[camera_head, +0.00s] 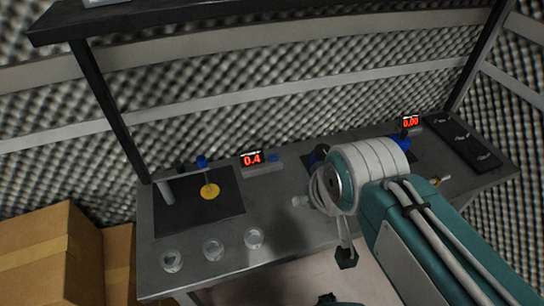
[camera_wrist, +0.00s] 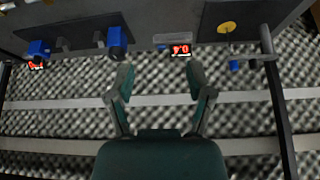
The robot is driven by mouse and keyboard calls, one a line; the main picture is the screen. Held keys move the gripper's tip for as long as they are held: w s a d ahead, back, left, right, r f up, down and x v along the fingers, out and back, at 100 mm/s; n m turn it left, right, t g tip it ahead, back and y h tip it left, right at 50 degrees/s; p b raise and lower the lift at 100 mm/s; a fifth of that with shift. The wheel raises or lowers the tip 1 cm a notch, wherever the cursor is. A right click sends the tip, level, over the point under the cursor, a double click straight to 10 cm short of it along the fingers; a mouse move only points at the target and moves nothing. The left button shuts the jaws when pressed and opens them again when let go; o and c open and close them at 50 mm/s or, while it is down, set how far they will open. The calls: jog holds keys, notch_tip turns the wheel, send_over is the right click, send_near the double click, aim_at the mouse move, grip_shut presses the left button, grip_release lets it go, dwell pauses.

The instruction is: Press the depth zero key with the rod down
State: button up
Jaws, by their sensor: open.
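A red-digit display reading 0.00 (camera_head: 411,122) stands at the back right of the grey bench (camera_head: 285,190). A blue part (camera_head: 402,143) sits just left of it, partly behind my arm; I cannot make out a key or rod there. A second display reads 0.4 (camera_head: 252,159) near the back middle, with a small blue part (camera_head: 272,157) beside it. My gripper (camera_wrist: 160,82) is open and empty in the wrist view, its fingers apart near the 0.4 display (camera_wrist: 181,50). In the head view my arm hides the gripper. Another blue block (camera_wrist: 116,37) shows left of the fingers.
A dark mat (camera_head: 175,215) with a gold disc (camera_head: 210,191) and a blue-topped stand (camera_head: 201,162) lies at the left. A black tray (camera_head: 465,140) is at right. Dark frame posts rise from the bench.

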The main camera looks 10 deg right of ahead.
grip_shut()
dwell(1.1)
